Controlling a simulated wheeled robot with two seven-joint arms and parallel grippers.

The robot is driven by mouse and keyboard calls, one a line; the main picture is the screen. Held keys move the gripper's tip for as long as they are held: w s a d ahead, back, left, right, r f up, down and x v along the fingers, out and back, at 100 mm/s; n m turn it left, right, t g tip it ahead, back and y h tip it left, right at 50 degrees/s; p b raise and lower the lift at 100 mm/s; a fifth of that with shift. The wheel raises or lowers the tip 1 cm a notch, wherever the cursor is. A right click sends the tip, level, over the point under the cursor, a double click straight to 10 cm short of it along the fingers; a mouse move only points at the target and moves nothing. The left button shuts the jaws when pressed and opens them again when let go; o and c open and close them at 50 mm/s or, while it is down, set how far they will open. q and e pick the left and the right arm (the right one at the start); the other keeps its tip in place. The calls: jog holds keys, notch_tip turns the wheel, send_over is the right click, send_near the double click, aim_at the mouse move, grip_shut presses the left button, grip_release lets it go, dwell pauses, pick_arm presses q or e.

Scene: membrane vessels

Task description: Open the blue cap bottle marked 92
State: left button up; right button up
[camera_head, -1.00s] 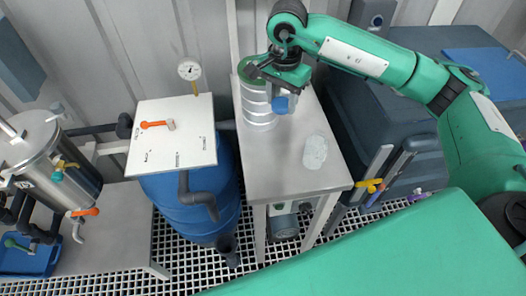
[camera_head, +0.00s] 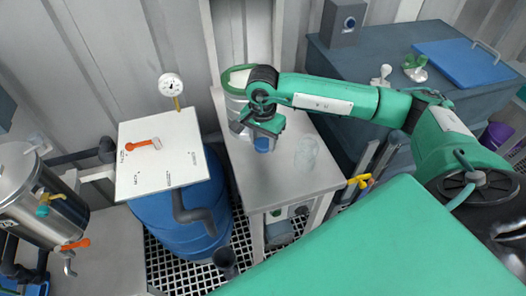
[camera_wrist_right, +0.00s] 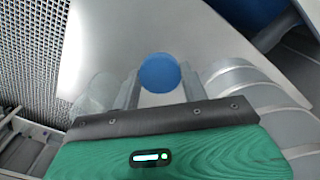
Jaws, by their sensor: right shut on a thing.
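A blue cap (camera_head: 262,145) shows under my right gripper (camera_head: 263,138) in the head view, above the grey table beside the metal canister. In the right wrist view the round blue cap (camera_wrist_right: 159,73) sits between the two fingers of my right gripper (camera_wrist_right: 160,84), which is shut on it. A bottle body below the cap is hidden or cannot be made out. No number mark is readable. My left gripper is not in view.
A metal canister with a green rim (camera_head: 237,82) stands close left of my right gripper. A translucent glass-like vessel (camera_head: 306,155) is on the grey table (camera_head: 290,185) to the right. The table's front is clear. A white board (camera_head: 160,165) tops a blue barrel (camera_head: 185,215).

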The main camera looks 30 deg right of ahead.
aim_at(263, 161)
notch_tip(263, 161, down, 6)
jog(key=shift+r+p, duration=0.1)
jog(key=shift+p, duration=0.25)
jog(key=shift+f, duration=0.4)
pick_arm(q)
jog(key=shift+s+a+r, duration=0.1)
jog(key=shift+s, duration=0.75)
pick_arm(e)
jog(key=shift+f, duration=0.1)
jog(key=o, duration=1.1)
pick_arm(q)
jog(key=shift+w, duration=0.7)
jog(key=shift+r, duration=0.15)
